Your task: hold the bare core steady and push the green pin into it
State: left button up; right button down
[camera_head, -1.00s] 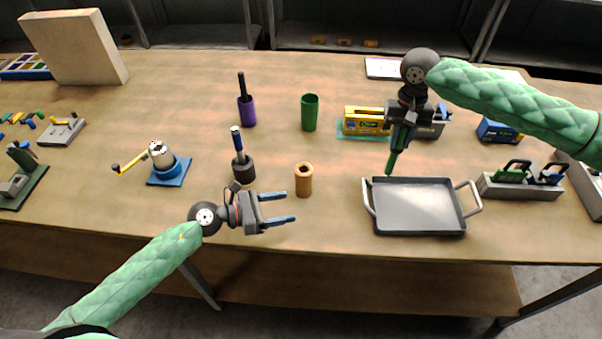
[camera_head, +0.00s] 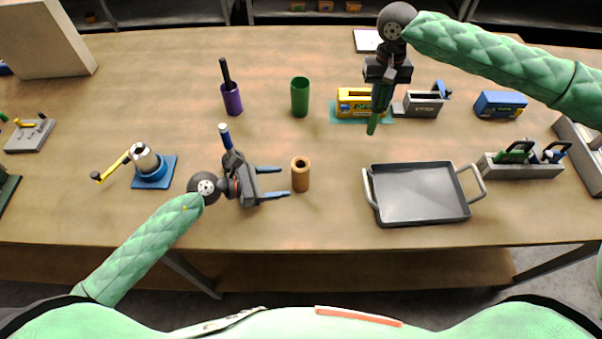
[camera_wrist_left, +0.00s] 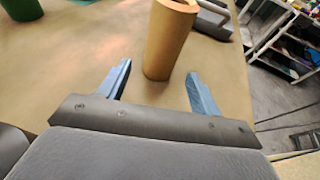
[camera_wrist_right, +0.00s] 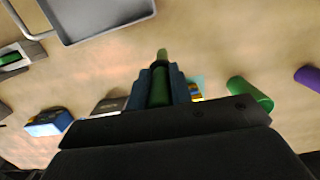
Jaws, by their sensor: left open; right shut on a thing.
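The bare core (camera_head: 301,176) is an upright tan cylinder with a dark hole in its top, standing on the table in the head view. It also shows in the left wrist view (camera_wrist_left: 168,42). My left gripper (camera_head: 286,182) is open just left of the core. In the left wrist view its two blue fingers (camera_wrist_left: 160,85) point at the core, with its base near the gap between the tips. My right gripper (camera_head: 377,103) is shut on the green pin (camera_head: 372,124), which points down, above the table and behind the tray. The pin also shows in the right wrist view (camera_wrist_right: 161,85).
A grey tray (camera_head: 415,217) with handles lies right of the core. A green cup (camera_head: 300,98) and a purple holder (camera_head: 232,101) with a black pin stand behind. A blue-topped pin (camera_head: 224,135) stands partly hidden behind my left gripper. A cranked device (camera_head: 152,170) sits left.

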aim_at(297, 180)
pick_arm(q)
jog(key=shift+x, duration=3.15)
jog(key=shift+c, duration=0.4)
jog(key=c, duration=0.6)
